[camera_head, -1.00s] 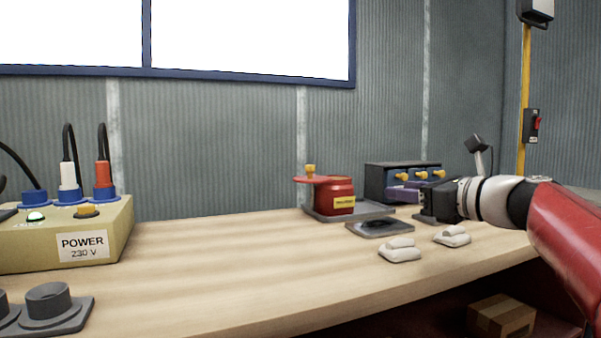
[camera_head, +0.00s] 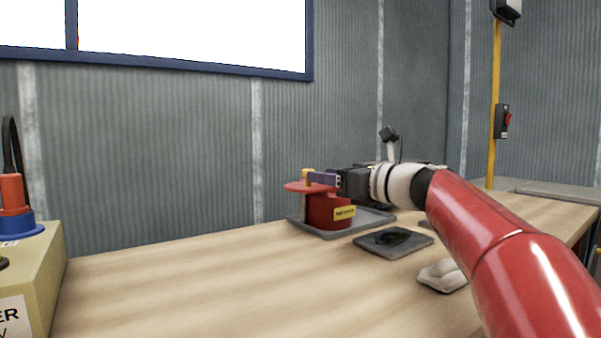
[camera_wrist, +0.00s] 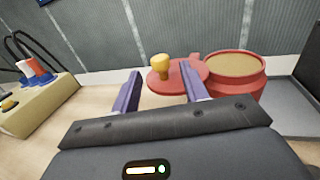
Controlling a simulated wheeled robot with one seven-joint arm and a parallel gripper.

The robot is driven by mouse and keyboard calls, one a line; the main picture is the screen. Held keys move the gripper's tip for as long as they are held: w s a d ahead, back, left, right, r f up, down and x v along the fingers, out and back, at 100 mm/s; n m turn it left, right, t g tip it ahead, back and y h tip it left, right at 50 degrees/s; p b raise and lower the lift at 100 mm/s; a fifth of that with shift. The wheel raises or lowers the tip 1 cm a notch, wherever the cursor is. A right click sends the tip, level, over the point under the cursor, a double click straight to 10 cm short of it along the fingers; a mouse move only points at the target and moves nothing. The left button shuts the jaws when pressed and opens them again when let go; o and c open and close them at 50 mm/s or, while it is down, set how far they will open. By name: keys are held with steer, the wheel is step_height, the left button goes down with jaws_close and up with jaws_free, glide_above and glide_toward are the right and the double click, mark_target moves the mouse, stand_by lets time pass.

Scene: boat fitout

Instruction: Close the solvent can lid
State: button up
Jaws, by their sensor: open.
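The red solvent can (camera_head: 325,212) with a yellow label stands on a grey tray (camera_head: 370,218) on the workbench. In the wrist view the can (camera_wrist: 236,78) is open at the top, with a tan inside. Its round red lid (camera_wrist: 178,76) is swung out to the left of the mouth, joined at the rim, with a yellow knob (camera_wrist: 161,66) on it. The lid (camera_head: 303,187) also shows in the head view. My gripper (camera_wrist: 160,90) is open, with purple fingers on either side of the knob in the picture; whether they touch it is unclear. My gripper (camera_head: 318,179) hides part of the lid.
A dark grey pad (camera_head: 393,242) and a pale bag-like item (camera_head: 441,275) lie in front of the can. A power box (camera_head: 30,270) with plugs stands at the left. The bench (camera_head: 200,270) between is clear.

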steer(key=x, duration=0.5)
steer(key=shift+w+a+p, duration=0.15)
steer(key=shift+w+p, duration=0.1)
steer(key=shift+p, duration=0.05)
jaws_close()
